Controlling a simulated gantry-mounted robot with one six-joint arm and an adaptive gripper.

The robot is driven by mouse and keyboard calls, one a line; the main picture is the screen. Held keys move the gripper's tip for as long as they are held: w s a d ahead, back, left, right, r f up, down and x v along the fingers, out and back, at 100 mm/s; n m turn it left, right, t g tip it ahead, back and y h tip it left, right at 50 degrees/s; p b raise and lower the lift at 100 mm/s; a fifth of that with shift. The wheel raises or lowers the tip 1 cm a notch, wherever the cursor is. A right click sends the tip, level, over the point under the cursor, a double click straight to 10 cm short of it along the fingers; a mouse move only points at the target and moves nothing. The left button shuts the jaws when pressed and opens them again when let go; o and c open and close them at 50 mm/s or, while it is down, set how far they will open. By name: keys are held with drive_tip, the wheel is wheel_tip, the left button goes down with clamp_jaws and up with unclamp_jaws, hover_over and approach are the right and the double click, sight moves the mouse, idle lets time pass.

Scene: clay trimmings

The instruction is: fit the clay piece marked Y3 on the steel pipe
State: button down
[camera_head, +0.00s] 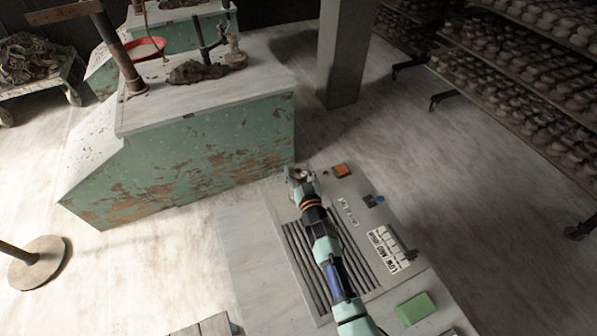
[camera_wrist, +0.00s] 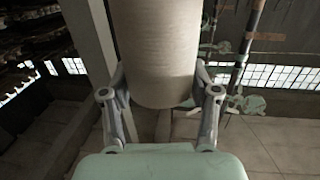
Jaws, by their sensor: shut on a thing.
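My gripper (camera_wrist: 160,88) is shut on a pale beige clay piece (camera_wrist: 155,45), a smooth cylinder between its two fingers in the wrist view. The top of the piece runs out of that picture, and no Y3 mark shows on the visible side. In the head view my gripper (camera_head: 298,178) is over the far left end of the grey panel, with a small pale part of the piece at its tip. I cannot tell which is the steel pipe.
Shelves of pots (camera_head: 540,85) stand at right.

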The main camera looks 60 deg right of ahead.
drive_tip(key=shift+f+b, duration=0.55)
drive_tip(key=shift+b, duration=0.05)
drive_tip(key=shift+c, duration=1.7)
unclamp_jaws()
drive_tip(key=shift+o, duration=0.7)
drive_tip(key=shift+f, duration=0.1)
drive_tip(key=v, duration=1.2)
